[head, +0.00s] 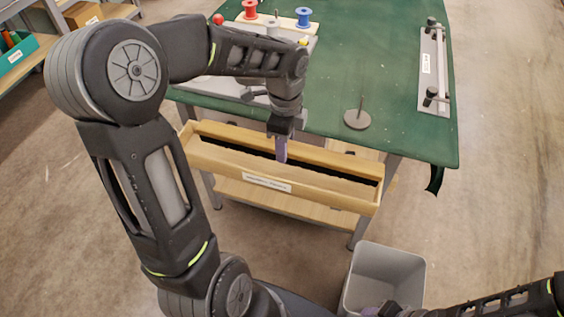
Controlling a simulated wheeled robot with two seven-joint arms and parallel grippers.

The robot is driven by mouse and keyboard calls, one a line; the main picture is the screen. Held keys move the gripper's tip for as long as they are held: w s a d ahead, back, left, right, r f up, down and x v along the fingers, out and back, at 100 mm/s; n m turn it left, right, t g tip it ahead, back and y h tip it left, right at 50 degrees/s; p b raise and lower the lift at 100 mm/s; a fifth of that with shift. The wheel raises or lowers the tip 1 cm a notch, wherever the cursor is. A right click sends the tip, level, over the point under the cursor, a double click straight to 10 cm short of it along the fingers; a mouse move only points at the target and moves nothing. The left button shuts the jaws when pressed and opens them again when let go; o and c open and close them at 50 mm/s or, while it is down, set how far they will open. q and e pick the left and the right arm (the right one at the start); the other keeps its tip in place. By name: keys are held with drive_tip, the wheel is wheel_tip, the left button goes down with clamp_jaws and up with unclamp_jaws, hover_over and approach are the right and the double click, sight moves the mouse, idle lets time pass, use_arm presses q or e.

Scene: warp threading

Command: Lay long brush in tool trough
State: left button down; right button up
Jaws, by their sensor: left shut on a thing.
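The tool trough (225,168) is a long, open wooden box with a white label, along the front edge of the green table. A long tan strip with a dark band behind it, which looks like the long brush (325,182), lies lengthwise within the trough's opening. My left gripper (281,158) points down into the middle of the trough, its purple-grey fingers shut on the brush. The fingertips hide the grasped part, and I cannot tell whether the brush touches the trough floor. My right gripper (380,309) is partly cut off at the bottom edge, its jaws unclear.
A grey bin (388,272) stands on the floor at front right. The green table (375,65) carries red and blue spools (304,16), a round-based metal pin (358,117) and a pale bracket plate (434,70). A wooden lower shelf (285,205) sits below the trough.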

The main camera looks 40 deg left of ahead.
use_arm(q)
drive_tip(key=shift+f, duration=1.2)
drive_tip(key=shift+f, duration=1.85)
drive_tip(key=shift+f+b, duration=0.15)
drive_tip(key=shift+b, duration=0.2)
drive_tip(key=c, duration=0.9)
unclamp_jaws()
drive_tip(key=shift+o, duration=0.2)
drive_tip(key=shift+r, duration=0.25)
wheel_tip(320, 180, up, 12)
drive_tip(key=shift+f+p, duration=0.1)
drive_tip(key=shift+p, duration=0.6)
